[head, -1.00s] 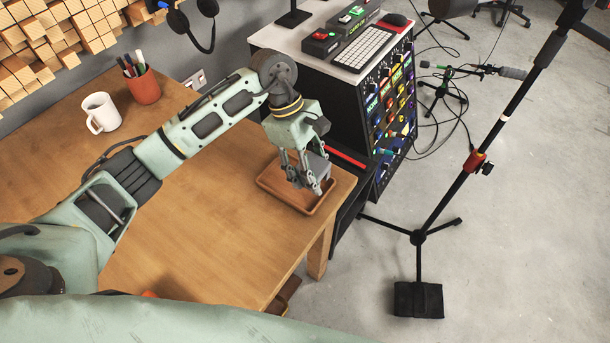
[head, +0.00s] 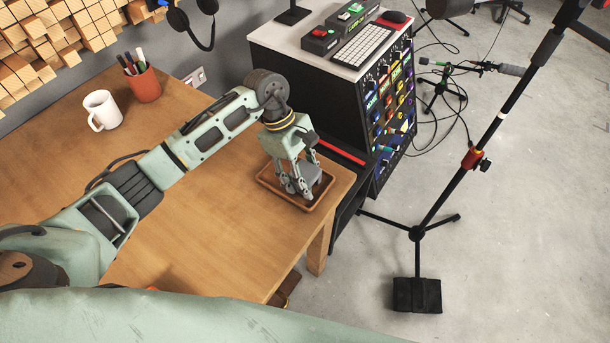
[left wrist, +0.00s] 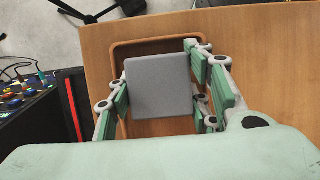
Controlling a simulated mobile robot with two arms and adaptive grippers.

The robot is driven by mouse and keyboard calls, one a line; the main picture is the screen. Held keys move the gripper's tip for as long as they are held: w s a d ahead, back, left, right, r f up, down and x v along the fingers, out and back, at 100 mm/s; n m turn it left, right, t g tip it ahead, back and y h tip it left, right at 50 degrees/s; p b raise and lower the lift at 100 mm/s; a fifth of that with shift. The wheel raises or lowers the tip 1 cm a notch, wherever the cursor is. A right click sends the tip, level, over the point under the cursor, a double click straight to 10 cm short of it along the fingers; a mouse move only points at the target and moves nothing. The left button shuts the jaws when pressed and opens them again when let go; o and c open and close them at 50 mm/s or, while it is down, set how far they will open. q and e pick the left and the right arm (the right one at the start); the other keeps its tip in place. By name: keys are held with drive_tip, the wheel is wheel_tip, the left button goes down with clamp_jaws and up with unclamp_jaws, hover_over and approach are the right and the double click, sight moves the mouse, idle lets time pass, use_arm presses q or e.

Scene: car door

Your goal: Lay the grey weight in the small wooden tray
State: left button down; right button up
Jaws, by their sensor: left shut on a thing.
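The grey weight (head: 308,172) is a block between the fingers of my left gripper (head: 302,186), which is shut on it. In the left wrist view the grey weight (left wrist: 158,87) shows its flat square top, with green finger pads on both sides. The small wooden tray (head: 318,203) lies on the table near its right end, around and below the fingers. The tray's rim (left wrist: 150,40) also shows in the left wrist view. The fingers hide the weight's underside, so I cannot tell whether it touches the tray floor. My right gripper is not in view.
The wooden table (head: 200,235) is clear in front of the tray. A white mug (head: 101,110) and a pen cup (head: 143,85) stand at the back left. A black rack (head: 345,110) stands close behind the table's right end. A microphone stand (head: 418,235) is on the floor to the right.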

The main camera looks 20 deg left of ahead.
use_arm(q)
drive_tip(key=shift+s+f+b, duration=0.3)
drive_tip(key=shift+f+b, duration=0.3)
drive_tip(key=shift+f, duration=0.2)
drive_tip(key=c, duration=1.2)
unclamp_jaws()
drive_tip(key=o, duration=0.3)
drive_tip(key=shift+w+f, duration=0.1)
drive_tip(key=shift+w, duration=0.1)
drive_tip(key=shift+w, duration=0.1)
drive_tip(key=shift+r+p, duration=0.6)
drive_tip(key=shift+p, duration=0.1)
drive_tip(key=shift+r+p, duration=0.5)
drive_tip(key=shift+p, duration=0.05)
drive_tip(key=b+v, duration=0.2)
drive_tip(key=v, duration=0.9)
drive_tip(key=shift+a+r, duration=0.2)
drive_tip(key=shift+r, duration=0.05)
